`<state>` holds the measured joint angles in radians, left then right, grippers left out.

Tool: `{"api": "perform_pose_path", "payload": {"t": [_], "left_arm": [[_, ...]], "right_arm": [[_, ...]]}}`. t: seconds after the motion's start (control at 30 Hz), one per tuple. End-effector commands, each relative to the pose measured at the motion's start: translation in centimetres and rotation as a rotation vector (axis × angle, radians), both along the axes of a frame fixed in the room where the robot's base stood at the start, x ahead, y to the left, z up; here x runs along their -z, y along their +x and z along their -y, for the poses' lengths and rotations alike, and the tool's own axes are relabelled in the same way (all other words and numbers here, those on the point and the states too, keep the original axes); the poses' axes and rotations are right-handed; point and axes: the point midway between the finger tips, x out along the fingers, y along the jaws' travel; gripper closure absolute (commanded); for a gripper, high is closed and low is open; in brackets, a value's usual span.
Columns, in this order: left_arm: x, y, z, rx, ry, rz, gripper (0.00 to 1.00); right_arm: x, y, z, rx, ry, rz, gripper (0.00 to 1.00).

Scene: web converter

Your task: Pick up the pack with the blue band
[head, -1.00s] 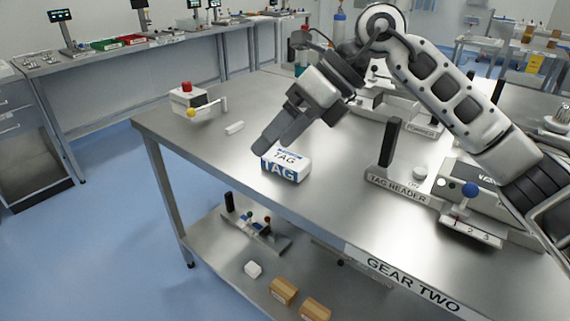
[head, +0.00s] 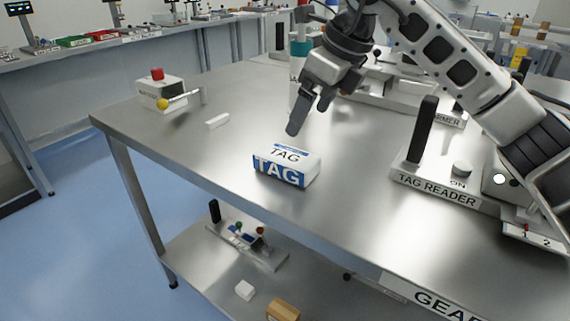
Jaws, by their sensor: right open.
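The pack with the blue band (head: 287,167) is a small white box with a blue front and the word TAG on its top and front. It lies flat on the steel table, left of the tag reader. My right gripper (head: 309,116) is open and empty, a little above and behind the pack, with its fingers pointing down. It does not touch the pack. My left gripper is not in view.
The tag reader (head: 436,189) stands to the right with an upright black post. A box with a red button and yellow knob (head: 161,91) and a small white block (head: 217,121) are at the left. A lower shelf (head: 205,270) holds a fixture. The table's front middle is clear.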

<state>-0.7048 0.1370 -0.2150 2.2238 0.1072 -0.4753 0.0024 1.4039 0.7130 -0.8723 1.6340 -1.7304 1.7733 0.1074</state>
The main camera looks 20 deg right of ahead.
Motion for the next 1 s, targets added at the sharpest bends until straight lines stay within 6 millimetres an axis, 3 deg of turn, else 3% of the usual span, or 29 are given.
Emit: {"api": "perform_pose_path", "payload": {"t": [0.1, 0.3, 0.57, 0.83, 1.0], "left_arm": [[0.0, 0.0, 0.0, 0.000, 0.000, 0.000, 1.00], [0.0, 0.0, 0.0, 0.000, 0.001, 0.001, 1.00], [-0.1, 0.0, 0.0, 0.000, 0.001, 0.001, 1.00], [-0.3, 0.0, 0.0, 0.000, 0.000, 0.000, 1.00], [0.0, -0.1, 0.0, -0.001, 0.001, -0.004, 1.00]], "right_arm": [[2.6, 0.7, -0.8, -0.002, 0.000, -0.005, 0.15], [5.4, 1.6, -1.5, -0.002, 0.001, -0.002, 0.15], [6.7, 2.1, -2.0, -0.002, 0.001, -0.002, 0.15], [10.2, 3.2, -3.3, 0.000, 0.001, -0.004, 0.15], [10.7, 3.4, -3.5, -0.001, 0.001, 0.002, 0.15]]}}
